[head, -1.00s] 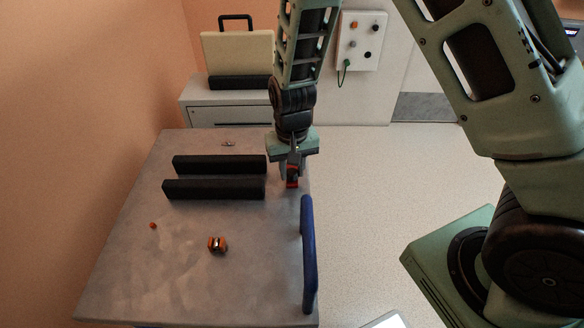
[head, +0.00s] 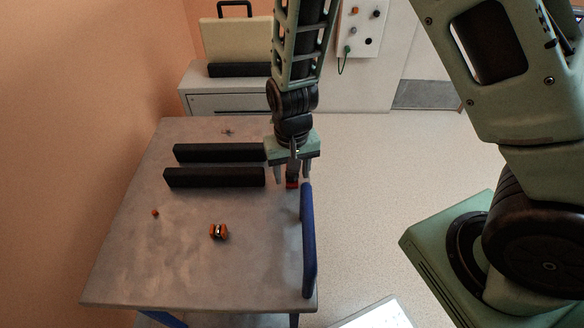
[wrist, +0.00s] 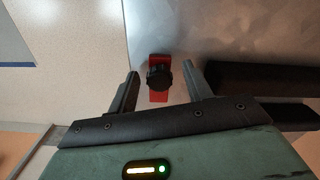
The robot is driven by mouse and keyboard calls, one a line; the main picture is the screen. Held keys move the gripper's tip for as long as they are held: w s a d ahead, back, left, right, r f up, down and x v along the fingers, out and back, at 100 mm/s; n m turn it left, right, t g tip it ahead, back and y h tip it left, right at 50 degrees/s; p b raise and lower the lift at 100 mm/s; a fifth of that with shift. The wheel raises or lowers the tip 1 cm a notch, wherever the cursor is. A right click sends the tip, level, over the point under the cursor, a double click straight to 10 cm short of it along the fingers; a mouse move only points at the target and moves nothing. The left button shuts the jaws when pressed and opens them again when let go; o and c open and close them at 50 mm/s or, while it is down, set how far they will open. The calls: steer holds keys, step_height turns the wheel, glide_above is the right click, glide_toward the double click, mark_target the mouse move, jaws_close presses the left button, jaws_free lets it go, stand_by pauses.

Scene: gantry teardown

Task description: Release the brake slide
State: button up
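The brake slide looks to be the red block with a black knob (wrist: 159,78) at the table's edge in the wrist view. Its red part (head: 292,183) also shows in the head view, just below my gripper. My gripper (wrist: 160,88) is open, with one finger on each side of the knob and gaps between. In the head view my gripper (head: 291,175) points down over the right edge of the table (head: 150,265). The fingers partly hide the slide there.
A blue handle (head: 308,240) stands along the table's right edge, close to my gripper. Two black bars (head: 215,177) lie to the left. An orange-ended part (head: 218,231) and a small orange piece (head: 155,212) lie on the table. A control box (head: 362,28) hangs on the back wall.

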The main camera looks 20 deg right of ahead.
mark_target(292, 174)
step_height(292, 174, up, 17)
steer(key=p, duration=0.3)
steer(key=shift+r, duration=0.2)
stand_by(0.4)
steer(key=s+a+r+n+p, duration=0.2)
steer(key=s+r+n+p, duration=0.2)
steer(key=s, duration=0.5)
steer(key=s+a+r+n+p, duration=0.2)
steer(key=s+r+n+p, duration=0.2)
steer(key=s+r, duration=0.5)
steer(key=shift+s+a+r+n+y+p, duration=0.15)
steer(key=shift+s+r+n+y+p, duration=0.15)
steer(key=shift+s+n+p, duration=0.15)
